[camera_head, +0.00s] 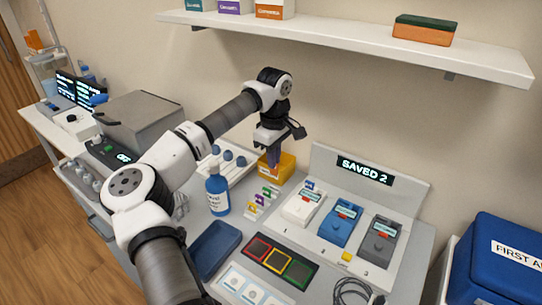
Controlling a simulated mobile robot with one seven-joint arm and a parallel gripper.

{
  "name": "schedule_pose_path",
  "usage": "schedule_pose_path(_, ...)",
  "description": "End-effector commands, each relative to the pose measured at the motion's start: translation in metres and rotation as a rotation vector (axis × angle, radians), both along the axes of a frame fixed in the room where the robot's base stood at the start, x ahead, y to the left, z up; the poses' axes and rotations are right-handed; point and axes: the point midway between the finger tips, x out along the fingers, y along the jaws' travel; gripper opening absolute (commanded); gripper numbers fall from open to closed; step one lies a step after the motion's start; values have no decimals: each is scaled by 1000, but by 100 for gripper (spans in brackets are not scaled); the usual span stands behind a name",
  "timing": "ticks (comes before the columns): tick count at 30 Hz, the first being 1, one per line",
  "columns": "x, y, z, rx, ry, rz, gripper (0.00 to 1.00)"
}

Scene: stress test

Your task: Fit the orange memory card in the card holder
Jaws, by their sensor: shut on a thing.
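My gripper (274,160) points down at the back of the bench, over an orange-yellow box (287,170). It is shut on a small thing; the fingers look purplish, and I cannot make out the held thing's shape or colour. Whether it touches the box is unclear. I cannot clearly pick out the orange memory card. Several small coloured card-like pieces (260,200) stand in a row in front of the box; I cannot tell if this row or the box is the card holder. A small yellow-orange piece (346,256) lies before the devices on the right.
White (303,208), blue (341,222) and grey (379,242) devices stand on a panel whose display (364,172) reads "SAVED 2". A blue bottle (217,193), blue tray (213,248), coloured squares (279,262) and black cable (352,292) crowd the front. A shelf (340,38) hangs above.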

Motion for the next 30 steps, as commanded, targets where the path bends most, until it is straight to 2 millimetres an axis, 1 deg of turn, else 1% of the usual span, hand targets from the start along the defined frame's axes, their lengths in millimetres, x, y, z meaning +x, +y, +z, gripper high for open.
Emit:
schedule_pose_path(1,0,0,-6,-1,1,0,0)
schedule_pose_path(15,0,0,-45,-1,1,1,0)
schedule_pose_path(20,0,0,-49,0,0,1,0)
schedule_pose_path(30,0,0,-49,0,0,1,0)
